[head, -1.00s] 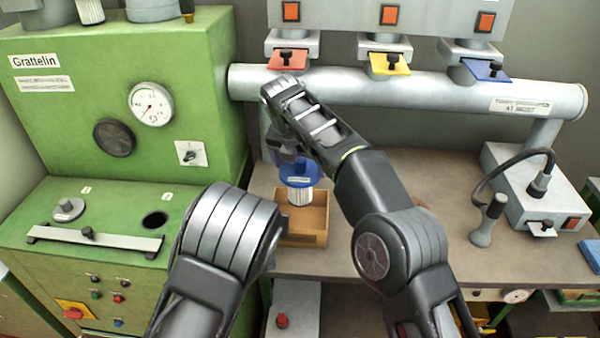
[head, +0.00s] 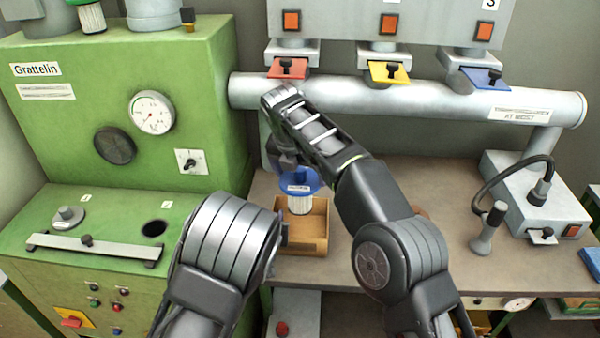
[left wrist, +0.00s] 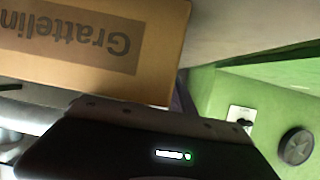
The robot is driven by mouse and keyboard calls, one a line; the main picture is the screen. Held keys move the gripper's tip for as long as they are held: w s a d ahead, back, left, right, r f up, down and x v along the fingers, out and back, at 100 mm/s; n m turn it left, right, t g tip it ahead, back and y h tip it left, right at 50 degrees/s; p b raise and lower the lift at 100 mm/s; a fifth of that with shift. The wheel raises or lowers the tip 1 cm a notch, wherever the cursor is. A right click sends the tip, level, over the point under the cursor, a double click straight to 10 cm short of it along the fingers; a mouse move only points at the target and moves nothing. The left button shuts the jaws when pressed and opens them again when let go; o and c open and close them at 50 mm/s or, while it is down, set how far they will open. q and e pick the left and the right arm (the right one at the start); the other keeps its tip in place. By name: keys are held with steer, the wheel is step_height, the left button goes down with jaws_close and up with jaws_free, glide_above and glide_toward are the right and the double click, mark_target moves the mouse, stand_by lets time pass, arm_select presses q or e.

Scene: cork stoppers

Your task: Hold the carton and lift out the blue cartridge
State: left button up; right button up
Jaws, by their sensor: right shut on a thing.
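The blue cartridge (head: 300,181) has a round blue top with a pale label and a white pleated body. It is upright, with its lower end over the open carton (head: 306,245). I cannot tell whether that end is clear of the rim. My right gripper (head: 285,160) is shut on the cartridge from above, its fingertips largely hidden. The carton is brown and stands on the bench. It also shows close up in the left wrist view (left wrist: 158,68), with an upside-down "Grattelin" label. My left gripper (head: 281,240) is beside the carton's left side, mostly hidden by my arm.
A green machine (head: 110,110) with a gauge and a round hole stands on the left. A grey pipe (head: 420,95) crosses behind the carton under red, yellow and blue slides. A grey box with a corded tool (head: 490,222) stands on the right. The bench between is largely clear.

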arm_select(q)
steer(key=v, duration=1.2)
stand_by(0.3)
